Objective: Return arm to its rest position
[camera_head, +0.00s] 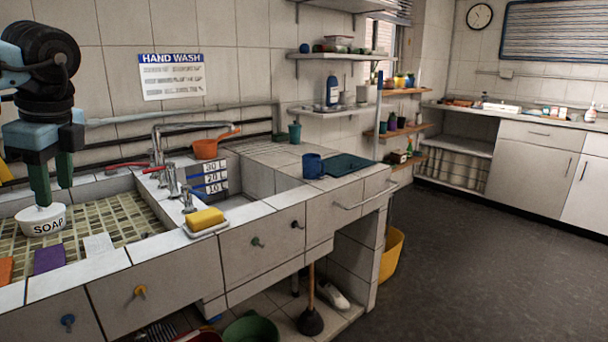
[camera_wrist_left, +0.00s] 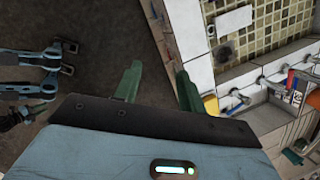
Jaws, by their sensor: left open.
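My left gripper (camera_head: 53,190) hangs at the left of the head view, with its two green fingers pointing down and apart, and nothing between them. In the left wrist view the fingers (camera_wrist_left: 158,75) are spread, with dark floor and the counter's front edge behind them. In the head view the fingertips line up just above a white soap dish (camera_head: 42,221) marked SOAP, which stands in the tiled basin.
A yellow sponge (camera_head: 206,219) lies on the counter edge by the taps (camera_head: 180,190). A purple sponge (camera_head: 49,259) lies on the front edge. A blue mug (camera_head: 312,166) and green tray (camera_head: 349,165) stand farther right. The floor (camera_head: 470,260) at right is clear.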

